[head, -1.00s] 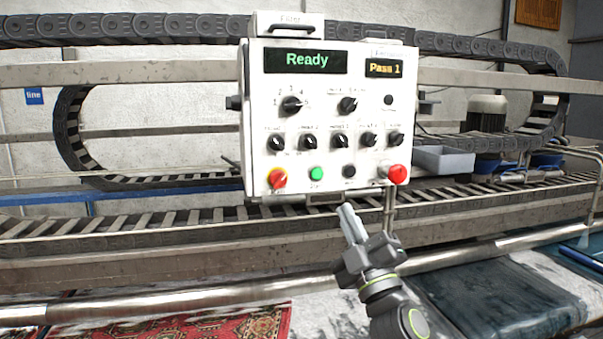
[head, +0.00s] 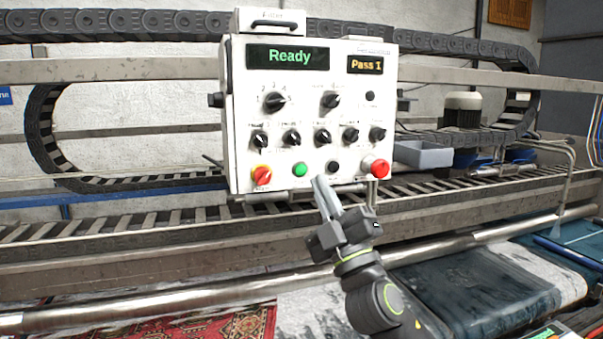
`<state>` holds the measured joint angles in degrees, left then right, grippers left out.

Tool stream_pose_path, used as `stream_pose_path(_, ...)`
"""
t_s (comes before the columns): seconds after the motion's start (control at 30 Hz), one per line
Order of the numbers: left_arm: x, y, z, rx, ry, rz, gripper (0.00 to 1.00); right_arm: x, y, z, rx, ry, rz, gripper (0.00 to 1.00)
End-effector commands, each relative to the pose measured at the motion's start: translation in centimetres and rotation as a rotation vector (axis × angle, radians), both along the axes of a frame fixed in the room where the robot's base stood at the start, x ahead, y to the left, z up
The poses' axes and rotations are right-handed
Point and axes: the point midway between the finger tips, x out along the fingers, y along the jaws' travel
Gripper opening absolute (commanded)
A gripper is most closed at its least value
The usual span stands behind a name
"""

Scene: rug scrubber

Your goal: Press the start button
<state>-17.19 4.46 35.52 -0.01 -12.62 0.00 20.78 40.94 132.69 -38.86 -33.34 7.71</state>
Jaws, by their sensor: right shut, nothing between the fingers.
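The white control panel (head: 310,85) stands upright in the middle of the head view. Its green display (head: 288,57) reads "Ready" and its small amber display (head: 365,65) reads "Pass 1". The green start button (head: 300,169) is in the bottom row, between a red and yellow knob and a black button. My right gripper (head: 321,182) is shut and empty. Its fingertips show just below the black button, a little right of and below the green button. I cannot tell whether the tips touch the panel. My left gripper is not in view.
The red mushroom button (head: 379,168), the black button (head: 333,167) and the red and yellow knob (head: 262,175) flank the green button. A red patterned rug (head: 225,325) lies at the bottom.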

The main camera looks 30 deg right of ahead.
Motion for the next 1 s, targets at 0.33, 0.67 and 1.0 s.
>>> stream_pose_path(0.33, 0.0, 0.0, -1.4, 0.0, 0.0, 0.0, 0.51, 4.6, -1.1, -0.2, 0.001, 0.0, -0.001, 0.0)
stream_pose_path(0.67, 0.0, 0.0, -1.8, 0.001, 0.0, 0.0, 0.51, 5.9, -1.4, 0.0, 0.001, 0.0, -0.001, 0.0)
stream_pose_path(1.0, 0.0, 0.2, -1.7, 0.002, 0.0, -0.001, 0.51, 5.9, -1.4, 0.0, 0.001, 0.0, -0.001, 0.0)
